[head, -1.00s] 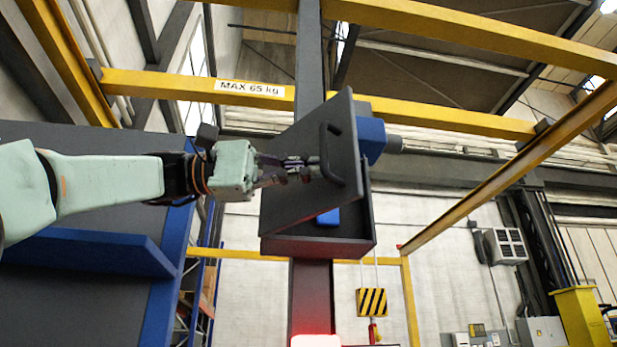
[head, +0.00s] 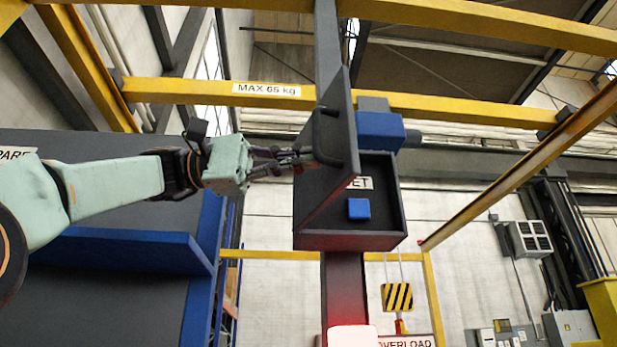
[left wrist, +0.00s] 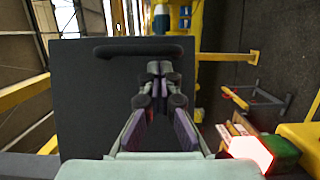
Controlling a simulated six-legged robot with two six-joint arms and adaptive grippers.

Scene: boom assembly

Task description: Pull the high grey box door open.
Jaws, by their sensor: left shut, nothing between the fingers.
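The high grey box (head: 350,242) is mounted on a dark post in the head view. Its grey door (head: 335,165) stands open, swung to the left, and the inside shows. In the left wrist view the door (left wrist: 90,110) fills the left and middle. A dark bar handle (head: 318,140) is on the door; it also shows in the left wrist view (left wrist: 120,48). My left gripper (head: 303,160) is shut and empty, its tips at the handle. I cannot tell whether they touch or hook it. In the left wrist view the fingers (left wrist: 160,72) point at the handle's right part. My right gripper is out of view.
A blue block (head: 358,209) and a partly hidden label (head: 362,183) show inside the box. A blue part (head: 380,130) sits at its upper right. Yellow beams (head: 440,105) cross above. A glowing red-white light (head: 352,337) is below on the post.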

